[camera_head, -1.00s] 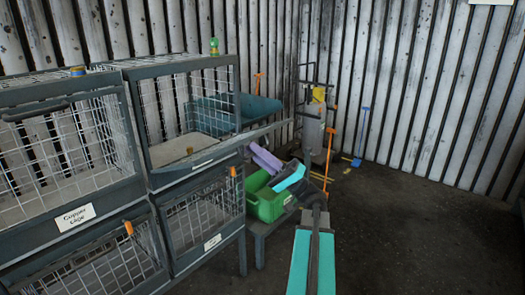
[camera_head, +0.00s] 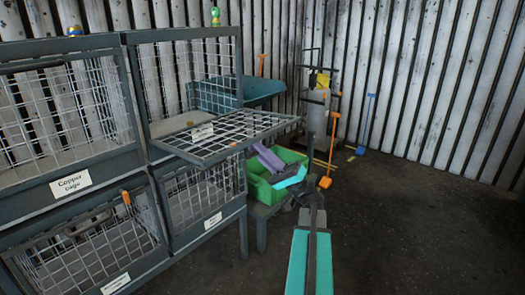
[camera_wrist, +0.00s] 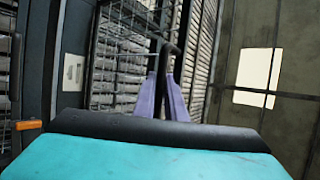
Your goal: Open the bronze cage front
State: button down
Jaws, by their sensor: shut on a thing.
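The upper right cage (camera_head: 181,88) stands beside the labelled copper cage (camera_head: 60,120). Its mesh front (camera_head: 232,138) is swung out and down, lying roughly level from the bottom of the opening. The label on this front is too small to read, so the word bronze cannot be confirmed. My gripper (camera_head: 268,160), with purple fingers, is just under the front's outer part. In the wrist view the gripper (camera_wrist: 168,85) is shut on a dark bar handle (camera_wrist: 173,50) against the mesh. The inside of the cage shows as open.
Two lower cages with closed fronts and orange latches (camera_head: 126,198) stand below. A green crate (camera_head: 262,188) on a low stand is close beside my arm. Tools lean near the back wall. The floor (camera_head: 420,220) at right is clear.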

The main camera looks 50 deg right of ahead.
dwell(0.4)
jog(key=c, duration=1.8)
grip_release()
jog(key=shift+s+f, duration=0.1)
jog(key=v, duration=1.3)
jog(key=shift+f, duration=0.35)
jog(key=shift+d+p, duration=0.1)
jog(key=shift+p, duration=0.2)
